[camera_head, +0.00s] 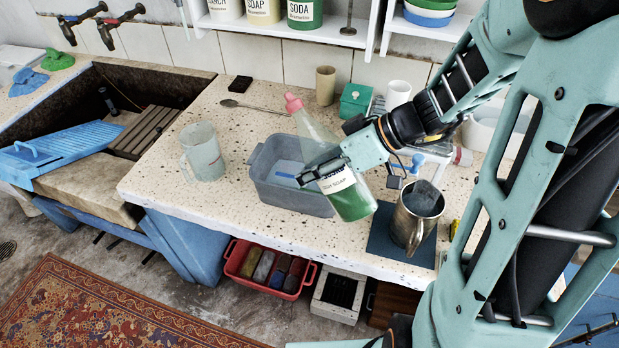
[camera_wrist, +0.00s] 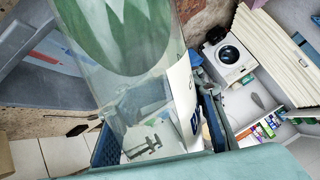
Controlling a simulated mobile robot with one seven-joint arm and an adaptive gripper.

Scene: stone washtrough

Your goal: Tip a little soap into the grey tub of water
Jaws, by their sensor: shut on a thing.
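My gripper (camera_head: 325,168) is shut on the soap bottle (camera_head: 351,203), a clear bottle with a pink cap (camera_head: 293,103), a white label and green liquid in its lower part. The bottle leans, cap up and to the left, in front of the right end of the grey tub (camera_head: 262,190). In the wrist view the bottle (camera_wrist: 135,30) fills the middle, between the blue finger pads (camera_wrist: 213,122). The grey tub stands on the speckled counter, its right side partly hidden by the gripper and bottle. A small pale blue and white thing shows inside it; the water surface is hard to make out.
A clear jug (camera_head: 202,155) stands left of the tub, and a spoon (camera_head: 250,106) lies behind it. A metal jug (camera_head: 416,212) on a dark blue mat (camera_head: 385,240) stands close right of the bottle. A beige cup (camera_head: 325,86) and green box (camera_head: 355,100) stand behind.

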